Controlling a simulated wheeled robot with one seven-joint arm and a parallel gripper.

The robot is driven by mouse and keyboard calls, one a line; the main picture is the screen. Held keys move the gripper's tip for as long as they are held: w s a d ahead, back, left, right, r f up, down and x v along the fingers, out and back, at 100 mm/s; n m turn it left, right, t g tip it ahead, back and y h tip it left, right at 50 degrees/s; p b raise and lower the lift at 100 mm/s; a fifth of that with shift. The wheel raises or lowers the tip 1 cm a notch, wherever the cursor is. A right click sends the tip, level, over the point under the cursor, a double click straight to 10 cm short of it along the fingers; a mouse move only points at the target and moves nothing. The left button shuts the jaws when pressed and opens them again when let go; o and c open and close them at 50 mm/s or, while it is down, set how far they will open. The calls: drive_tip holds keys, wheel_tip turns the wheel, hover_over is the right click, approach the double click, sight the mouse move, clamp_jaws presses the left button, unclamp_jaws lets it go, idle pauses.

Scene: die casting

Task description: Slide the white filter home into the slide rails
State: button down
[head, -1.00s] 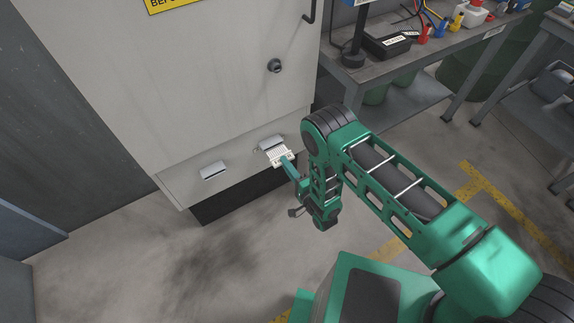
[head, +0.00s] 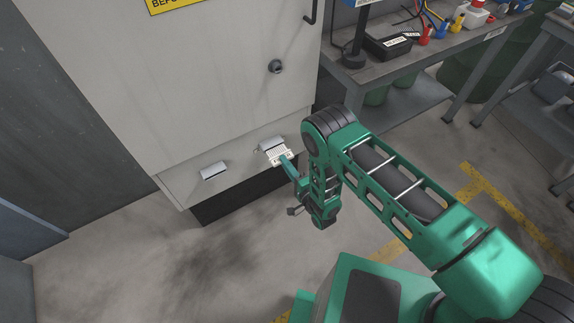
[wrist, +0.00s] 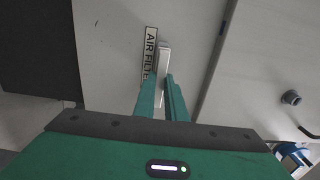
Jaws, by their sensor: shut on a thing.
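The white filter (head: 279,156) is a flat slatted panel at the right-hand hooded opening (head: 270,142) low on the grey cabinet. Its outer part sticks out of the opening; its far end is hidden under the hood. My gripper (head: 286,163) is shut on its outer edge. In the wrist view my gripper (wrist: 161,88) has its two green fingers on either side of a narrow pale strip, the filter (wrist: 160,103) seen nearly edge-on. The slide rails cannot be made out in either view.
A second hooded opening (head: 214,170) sits to the left on the cabinet (head: 200,80). An air filter label (wrist: 151,50) is beside the opening. A round knob (head: 275,66) is above. A workbench (head: 390,55) stands right; the floor in front is clear.

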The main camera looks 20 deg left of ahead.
drive_tip(key=shift+x, duration=2.05)
drive_tip(key=c, duration=1.7)
unclamp_jaws()
drive_tip(key=v, duration=1)
drive_tip(key=shift+s+d, duration=0.15)
drive_tip(key=shift+d, duration=0.2)
